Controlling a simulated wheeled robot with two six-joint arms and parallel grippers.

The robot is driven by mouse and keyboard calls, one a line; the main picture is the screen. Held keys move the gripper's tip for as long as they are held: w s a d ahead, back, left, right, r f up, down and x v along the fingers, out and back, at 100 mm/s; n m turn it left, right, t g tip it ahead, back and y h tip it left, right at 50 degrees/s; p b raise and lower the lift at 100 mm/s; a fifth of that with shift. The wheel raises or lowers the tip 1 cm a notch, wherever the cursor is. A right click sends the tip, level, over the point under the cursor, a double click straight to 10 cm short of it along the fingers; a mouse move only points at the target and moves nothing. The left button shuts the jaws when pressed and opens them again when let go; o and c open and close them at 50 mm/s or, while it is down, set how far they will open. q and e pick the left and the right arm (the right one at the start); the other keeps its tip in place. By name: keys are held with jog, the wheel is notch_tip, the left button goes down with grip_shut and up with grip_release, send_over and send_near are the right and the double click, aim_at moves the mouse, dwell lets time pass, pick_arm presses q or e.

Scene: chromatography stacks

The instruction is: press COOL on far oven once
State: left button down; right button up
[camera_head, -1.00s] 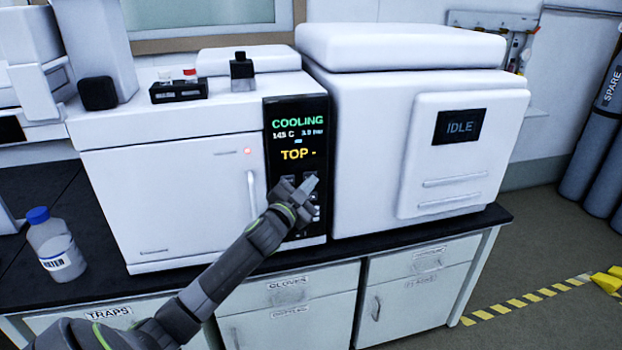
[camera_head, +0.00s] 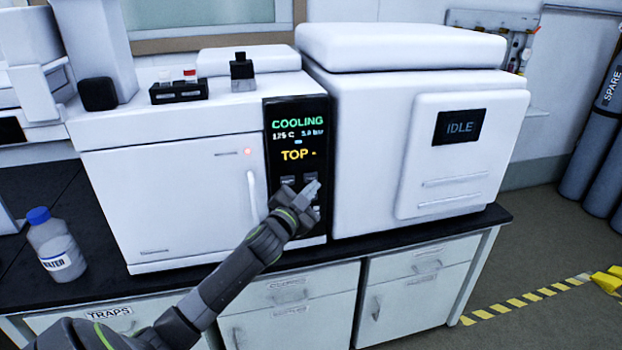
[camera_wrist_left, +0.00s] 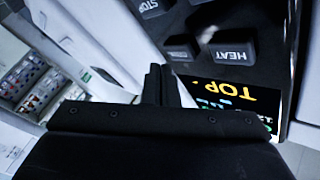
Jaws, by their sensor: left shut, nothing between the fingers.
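A white oven (camera_head: 165,190) with a black control panel (camera_head: 322,150) stands on the bench. Its display reads COOLING in green, about 125 C, and TOP in yellow. Dark buttons sit below the display, partly hidden by my left gripper (camera_head: 312,190). The gripper is shut and empty in front of the lower panel. In the left wrist view, the panel appears inverted, with a HEAT button (camera_wrist_left: 232,50), a STOP button (camera_wrist_left: 152,6) and a button with an unclear label (camera_wrist_left: 182,47). The shut fingers (camera_wrist_left: 160,78) show near these buttons; contact cannot be told. My right gripper is not in view.
A white instrument (camera_head: 370,165) with an IDLE screen stands right of the oven. A blue-capped bottle (camera_head: 55,245) stands on the bench at left. A black vial rack (camera_head: 178,94) and a small dark bottle (camera_head: 243,72) sit on the oven top.

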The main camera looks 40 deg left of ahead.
pick_arm(q)
jog(key=s+d+p, duration=0.1)
jog(key=s+d, duration=0.2)
jog(key=shift+d, duration=0.3)
dwell(0.7)
jog(key=s+a+f+n+g+y, duration=0.1)
jog(key=s+a+f+n+g, duration=0.15)
jog(key=f, duration=0.95)
jog(key=s+a+f+n+g+y, duration=0.1)
jog(key=s+f+g, duration=0.15)
jog(key=f, duration=0.95)
jog(key=s+f+g, duration=0.2)
jog(key=s+f, duration=0.3)
jog(key=f, duration=0.3)
jog(key=s+f+g, duration=0.3)
jog(key=s+f, duration=0.2)
jog(key=f, duration=0.4)
jog(key=s+d+f+n+g, duration=0.1)
jog(key=s+f, duration=0.5)
jog(key=s, duration=0.6)
jog(key=s+d+f+n+g+h, duration=0.1)
jog(key=s+d+f+g, duration=0.3)
jog(key=s+f, duration=0.3)
jog(key=s+d+f+n+g+h, duration=0.1)
jog(key=s+d+f+g, duration=0.2)
jog(key=s, duration=1.4)
notch_tip(320, 180, down, 4)
jog(key=shift+s+d+f+n, duration=0.1)
jog(key=shift+s+d+n, duration=0.25)
jog(key=shift+d, duration=0.75)
